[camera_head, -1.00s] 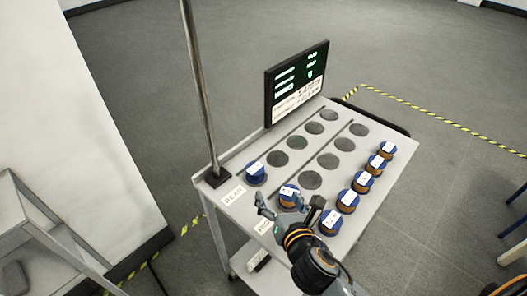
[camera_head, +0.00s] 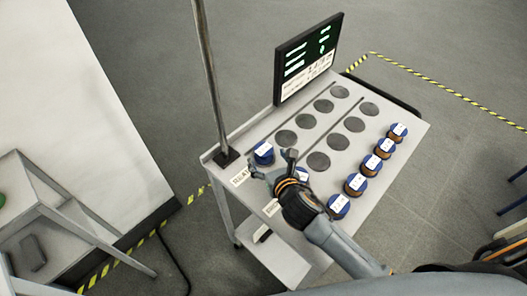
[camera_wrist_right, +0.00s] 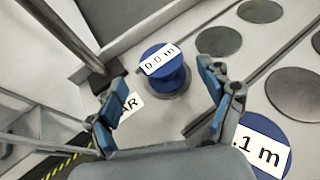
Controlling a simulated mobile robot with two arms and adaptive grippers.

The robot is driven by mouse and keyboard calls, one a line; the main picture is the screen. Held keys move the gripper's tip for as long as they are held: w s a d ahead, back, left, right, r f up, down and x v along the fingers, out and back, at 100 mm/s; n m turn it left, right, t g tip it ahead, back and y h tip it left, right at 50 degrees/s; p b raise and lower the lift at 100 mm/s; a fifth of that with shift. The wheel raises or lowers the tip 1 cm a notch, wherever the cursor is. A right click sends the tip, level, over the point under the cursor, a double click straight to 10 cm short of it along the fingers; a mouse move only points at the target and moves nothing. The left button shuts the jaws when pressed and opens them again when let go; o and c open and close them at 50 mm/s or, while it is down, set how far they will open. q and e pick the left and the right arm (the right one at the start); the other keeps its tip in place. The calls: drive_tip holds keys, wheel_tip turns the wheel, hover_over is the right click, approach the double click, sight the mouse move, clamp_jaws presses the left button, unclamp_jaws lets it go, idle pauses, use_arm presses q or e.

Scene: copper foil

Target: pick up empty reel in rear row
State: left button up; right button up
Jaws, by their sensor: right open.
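A blue reel (camera_head: 264,154) with a white label stands on a dark disc at the left end of the rear row on the cart. In the right wrist view this reel (camera_wrist_right: 163,72) shows the label "0.0 m" and no copper on its core. My right gripper (camera_head: 271,164) is open beside the reel, on its near side. In the right wrist view the open fingers (camera_wrist_right: 160,108) are spread, with the reel ahead of them and apart from them. A second reel (camera_wrist_right: 262,150), its label partly hidden, sits by the right finger. My left gripper is out of view.
Several copper-wound reels (camera_head: 357,184) line the cart's right side. Empty dark discs (camera_head: 307,121) fill the middle rows. A metal pole (camera_head: 212,80) rises at the cart's left corner, close to the empty reel. A monitor (camera_head: 308,58) stands at the back.

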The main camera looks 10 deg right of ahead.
sight(265, 152)
drive_tip(key=shift+w, duration=0.45)
drive_tip(key=x, duration=0.4)
drive_tip(key=shift+p, duration=0.4)
drive_tip(key=shift+s, duration=0.1)
drive_tip(key=c, duration=1.3)
